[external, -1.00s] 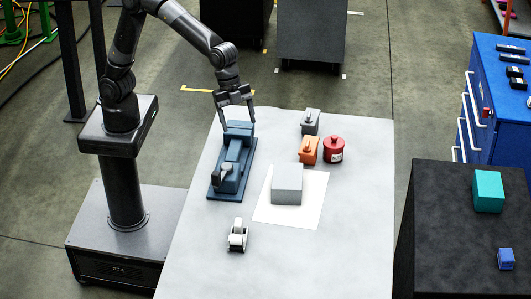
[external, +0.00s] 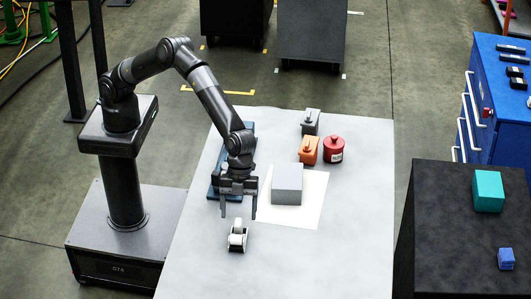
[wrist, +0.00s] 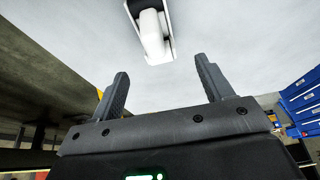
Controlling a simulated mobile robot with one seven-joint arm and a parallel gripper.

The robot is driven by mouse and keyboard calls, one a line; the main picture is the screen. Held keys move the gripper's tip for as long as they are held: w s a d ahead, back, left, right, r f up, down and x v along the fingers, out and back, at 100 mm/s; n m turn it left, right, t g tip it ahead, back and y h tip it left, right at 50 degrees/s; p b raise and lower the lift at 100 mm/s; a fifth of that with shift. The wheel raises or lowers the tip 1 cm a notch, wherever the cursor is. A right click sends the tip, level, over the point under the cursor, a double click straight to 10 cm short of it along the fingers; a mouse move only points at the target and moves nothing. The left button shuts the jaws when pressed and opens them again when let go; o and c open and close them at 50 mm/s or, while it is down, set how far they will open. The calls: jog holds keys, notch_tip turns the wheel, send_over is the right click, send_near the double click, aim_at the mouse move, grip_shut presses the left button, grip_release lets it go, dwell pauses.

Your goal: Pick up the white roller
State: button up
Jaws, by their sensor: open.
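The white roller (external: 237,236) lies on the grey table (external: 330,260) near its front left, a small white piece with a dark part. In the wrist view the roller (wrist: 152,32) shows at the top, beyond and between the fingers. My gripper (external: 239,215) is open and empty, with its fingers pointing down just behind the roller in the external view. In the wrist view the two fingers of my gripper (wrist: 160,84) stand wide apart with nothing between them. I cannot tell the exact height of the fingertips above the table.
A blue vise-like device (external: 215,187) is partly hidden behind my gripper. A grey block (external: 287,184) sits on a white sheet (external: 305,215) to the right. An orange part (external: 309,151), a grey part (external: 310,122) and a red pot (external: 334,149) stand farther back. The table's front right is clear.

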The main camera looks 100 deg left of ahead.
aim_at(238, 234)
jog(key=x, duration=0.3)
jog(key=shift+d+f, duration=0.1)
jog(key=shift+f, duration=0.15)
jog(key=x, duration=0.5)
jog(key=shift+s+a+f, duration=0.15)
jog(key=shift+a+f, duration=0.1)
jog(key=shift+a, duration=0.1)
jog(key=c, duration=1.2)
jog(key=shift+r, duration=0.15)
